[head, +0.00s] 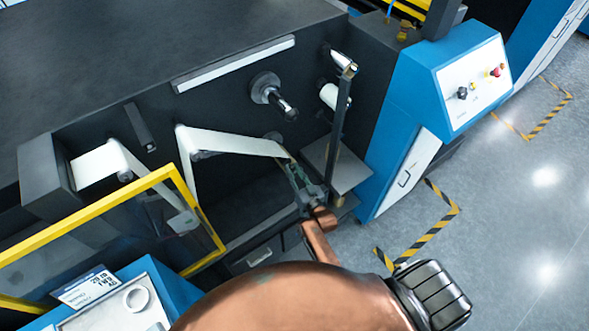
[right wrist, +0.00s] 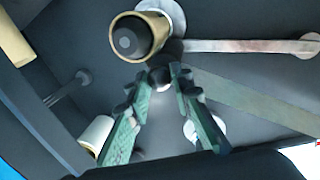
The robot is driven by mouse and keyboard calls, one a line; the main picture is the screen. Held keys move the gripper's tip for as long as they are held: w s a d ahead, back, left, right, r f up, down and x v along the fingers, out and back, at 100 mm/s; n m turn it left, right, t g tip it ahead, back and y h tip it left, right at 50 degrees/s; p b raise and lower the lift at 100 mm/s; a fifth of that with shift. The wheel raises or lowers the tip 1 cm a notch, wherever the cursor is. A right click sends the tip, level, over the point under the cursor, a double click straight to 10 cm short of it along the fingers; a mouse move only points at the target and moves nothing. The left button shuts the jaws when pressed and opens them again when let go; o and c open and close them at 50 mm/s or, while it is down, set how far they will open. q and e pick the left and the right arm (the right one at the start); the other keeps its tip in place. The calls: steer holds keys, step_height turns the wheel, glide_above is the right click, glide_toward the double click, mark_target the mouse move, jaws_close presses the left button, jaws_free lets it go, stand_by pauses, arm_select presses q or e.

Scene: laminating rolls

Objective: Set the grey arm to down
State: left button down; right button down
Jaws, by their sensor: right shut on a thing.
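My right gripper (head: 289,161) reaches up and left to the end of the white web (head: 240,143) in the head view. In the right wrist view its green fingers (right wrist: 165,78) close together at the dark end of the grey arm. The grey arm (right wrist: 240,46) looks like a thin bar running right from the fingertips to a pale round disc. The fingers and web hide its end in the head view, so its exact tilt is hard to tell. My left gripper is not in view.
A dark upright bar (head: 341,120) stands just right of my right gripper. A black spindle (head: 283,104) juts out above it. A yellow-framed clear guard (head: 90,222) is at left. A blue control box (head: 462,85) is at right, with open floor beyond.

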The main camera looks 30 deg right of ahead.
steer(key=c, duration=1.7)
jaws_free()
steer(key=s, duration=0.8)
steer(key=s+r, duration=0.1)
steer(key=s, duration=0.3)
steer(key=shift+a, duration=0.1)
steer(key=shift+f, duration=0.15)
steer(key=s+a+f+n+g, duration=0.1)
steer(key=s+f+g, duration=0.3)
steer(key=f, duration=0.7)
steer(key=s+f+g+y, duration=0.1)
steer(key=s+f, duration=0.5)
steer(key=f, duration=0.5)
steer(key=s+a+f+n+g, duration=0.1)
steer(key=s+f+g, duration=0.3)
steer(key=f, duration=0.8)
steer(key=s+d+f+g, duration=0.1)
steer(key=s+f, duration=0.4)
steer(key=s, duration=0.5)
steer(key=s+d+f+n+g, duration=0.1)
steer(key=s+d+f+g, duration=0.1)
steer(key=s+f, duration=0.4)
steer(key=s+d+f+g+b, duration=0.1)
steer(key=s+f+g, duration=0.3)
steer(key=s, duration=1.2)
steer(key=shift+s+d+f+n+h, duration=0.25)
steer(key=shift+d+f+n+h, duration=0.15)
steer(key=shift+d+f, duration=0.5)
